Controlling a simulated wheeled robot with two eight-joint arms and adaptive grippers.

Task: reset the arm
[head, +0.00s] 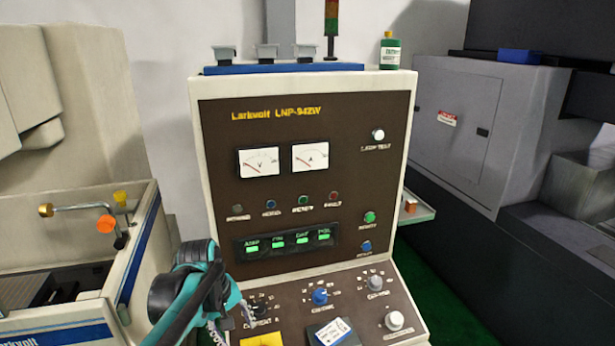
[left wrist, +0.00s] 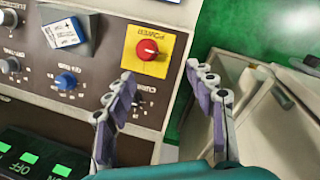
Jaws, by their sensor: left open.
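My left arm (head: 190,285) comes in at the lower left of the head view, in front of the left edge of the control cabinet (head: 402,200). In the left wrist view my left gripper (left wrist: 160,78) is open, with two jointed fingers spread apart and nothing between them. A red rotary knob (left wrist: 147,50) on a yellow plate (left wrist: 170,42) lies just beyond the fingertips, apart from them as far as I can tell. The yellow plate also shows at the bottom edge of the head view (head: 262,341). My right gripper is not in view.
The sloped console carries a blue knob (head: 320,297), grey knobs and a small card (head: 328,333). An open machine tank (head: 140,255) with orange and yellow valve knobs stands left. A dark machine (head: 540,230) stands right. Green floor (head: 440,270) shows between.

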